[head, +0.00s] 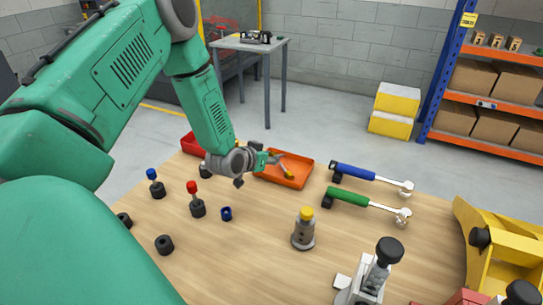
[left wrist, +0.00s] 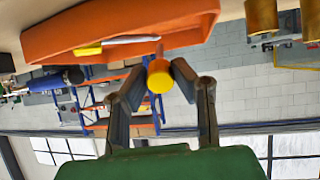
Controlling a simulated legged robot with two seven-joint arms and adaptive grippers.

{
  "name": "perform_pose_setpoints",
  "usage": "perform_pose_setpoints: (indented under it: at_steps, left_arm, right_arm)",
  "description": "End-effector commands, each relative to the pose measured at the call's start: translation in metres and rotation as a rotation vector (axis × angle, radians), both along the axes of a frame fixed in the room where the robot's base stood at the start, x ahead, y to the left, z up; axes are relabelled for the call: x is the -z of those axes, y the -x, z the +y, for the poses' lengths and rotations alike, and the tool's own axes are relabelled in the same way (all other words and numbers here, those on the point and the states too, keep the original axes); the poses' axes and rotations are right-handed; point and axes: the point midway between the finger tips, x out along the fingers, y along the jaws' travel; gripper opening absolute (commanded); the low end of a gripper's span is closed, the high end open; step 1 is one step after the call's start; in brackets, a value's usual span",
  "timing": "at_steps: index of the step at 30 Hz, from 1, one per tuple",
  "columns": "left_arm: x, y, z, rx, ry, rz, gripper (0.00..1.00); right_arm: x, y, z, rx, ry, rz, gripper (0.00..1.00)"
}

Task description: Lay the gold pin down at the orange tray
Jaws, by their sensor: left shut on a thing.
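The orange tray (head: 299,184) lies at the table's far side in the head view. It shows large at the top of the left wrist view (left wrist: 60,40). My left gripper (head: 272,159) is at the tray's far left part. In the left wrist view, my left gripper (left wrist: 158,82) is shut on the gold pin (left wrist: 159,80), whose round yellow end faces the camera. The pin is by the tray's edge; whether it touches the tray I cannot tell. In the head view I cannot make out the pin clearly. My right gripper is not in view.
A yellow-handled tool (head: 289,177) lies in the tray. Blue (head: 365,173) and green (head: 350,196) handled tools lie to its right. A yellow-topped grey cylinder (head: 303,232) stands nearer. A red tray (head: 192,145) is at left. Several pegs and black rings are on the left.

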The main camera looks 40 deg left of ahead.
Motion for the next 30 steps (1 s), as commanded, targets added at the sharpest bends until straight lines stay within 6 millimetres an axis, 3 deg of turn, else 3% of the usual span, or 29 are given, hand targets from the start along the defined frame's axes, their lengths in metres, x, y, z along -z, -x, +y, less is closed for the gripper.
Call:
perform_pose_setpoints:
  at_steps: [4, 14, 15, 16, 26, 30]
  left_arm:
    - [0.011, 0.0, 0.0, 0.0, -0.001, -0.001, 0.0]
    - [0.01, 0.0, -0.003, 0.002, -0.004, 0.0, 0.0]
    - [0.01, 0.0, -0.003, 0.002, -0.004, 0.0, 0.36]
    - [0.01, 0.0, -0.003, 0.002, -0.004, 0.0, 0.46]
    - [0.012, 0.001, 0.0, 0.0, -0.001, 0.0, 0.46]
    - [0.005, 0.011, -0.002, 0.001, 0.001, 0.001, 0.46]
  right_arm:
    - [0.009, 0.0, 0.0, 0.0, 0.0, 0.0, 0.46]
    - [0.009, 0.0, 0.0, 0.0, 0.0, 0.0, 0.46]
    - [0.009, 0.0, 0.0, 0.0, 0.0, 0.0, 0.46]
    - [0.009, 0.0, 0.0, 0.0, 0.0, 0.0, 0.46]
    - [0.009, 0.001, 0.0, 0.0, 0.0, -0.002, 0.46]
    - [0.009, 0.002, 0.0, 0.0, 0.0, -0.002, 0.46]
